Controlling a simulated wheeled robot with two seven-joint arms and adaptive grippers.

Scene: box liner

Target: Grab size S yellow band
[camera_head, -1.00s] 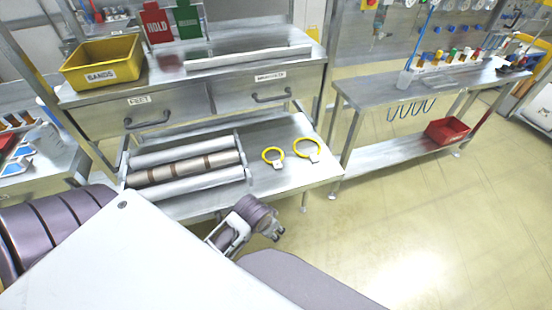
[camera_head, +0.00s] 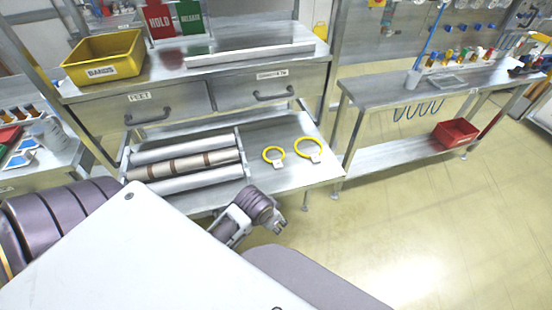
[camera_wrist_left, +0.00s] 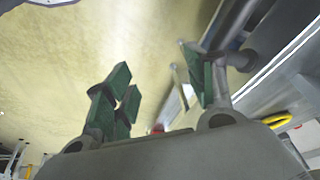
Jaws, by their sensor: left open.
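Two yellow ring bands with pale tags lie on the lower metal shelf (camera_head: 262,183). The smaller yellow band (camera_head: 265,154) is on the left, the larger yellow band (camera_head: 296,148) just right of it. Size letters are too small to read. My left gripper (camera_head: 279,224) is in front of the shelf's front edge, nearer to me than the bands and apart from them. In the left wrist view its green-padded fingers (camera_wrist_left: 160,90) are spread and empty. Part of a yellow band (camera_wrist_left: 278,121) shows there at the right; I cannot tell which. My right gripper is out of view.
A rack of rollers (camera_head: 190,163) lies left of the bands. Above are two drawers (camera_head: 200,96) and a yellow bin labelled BANDS (camera_head: 90,72). A side table (camera_head: 400,85) with a red bin (camera_head: 456,133) below stands right. Floor before the shelf is clear.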

